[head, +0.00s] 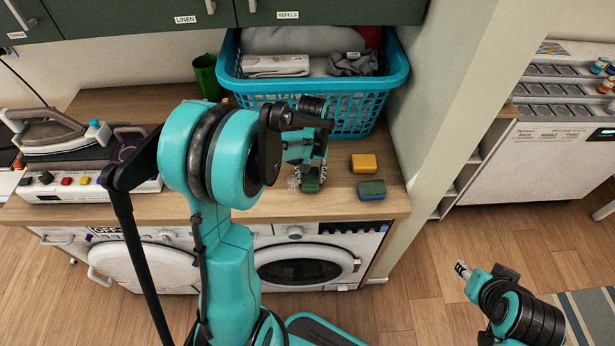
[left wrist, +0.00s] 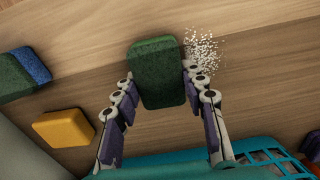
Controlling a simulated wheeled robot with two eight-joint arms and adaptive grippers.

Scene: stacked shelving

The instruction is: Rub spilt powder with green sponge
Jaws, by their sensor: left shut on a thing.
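The green sponge (head: 310,186) is held between the fingers of my left gripper (head: 309,172), over the wooden counter near its front edge. In the left wrist view the green sponge (left wrist: 156,74) sits between both fingertips of my left gripper (left wrist: 158,82), which is shut on it. The white spilt powder (left wrist: 203,50) lies on the counter just right of the sponge and the right fingertip in that view. In the head view the powder (head: 293,183) shows faintly left of the sponge. My right gripper (head: 463,269) is low at the right, away from the counter; its jaws are unclear.
A yellow sponge (head: 363,163) and a green-and-blue sponge (head: 372,189) lie right of the held sponge. A teal laundry basket (head: 392,84) with cloths stands behind. An iron (head: 52,132) is at left, with a green cup (head: 206,77) at the back.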

